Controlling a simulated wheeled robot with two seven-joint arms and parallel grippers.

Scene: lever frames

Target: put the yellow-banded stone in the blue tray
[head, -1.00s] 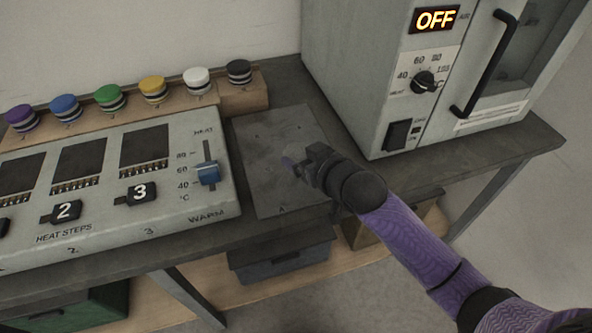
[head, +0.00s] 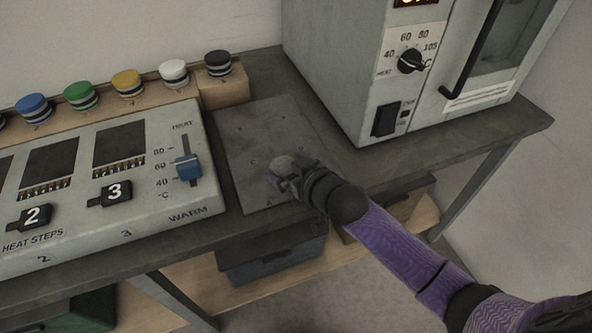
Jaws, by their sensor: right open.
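My right gripper (head: 281,174) is open over the near right part of a flat grey plate (head: 245,140) on the bench. A pale grey rounded shape (head: 287,161) shows at its fingers; I cannot tell whether it is a stone or part of the gripper. No yellow band shows there. A yellow-topped round piece (head: 127,79) with dark and light bands stands on the wooden rack at the back left. No clearly blue tray is in view; a dark blue-grey bin (head: 272,268) sits on the shelf under the bench. My left gripper is not in view.
A heating panel (head: 188,208) with a blue slider (head: 188,167) stands left of the plate. A grey oven (head: 350,80) stands at the back right. Blue, green, white and black capped pieces share the rack (head: 150,93). A green bin (head: 85,312) is low at left.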

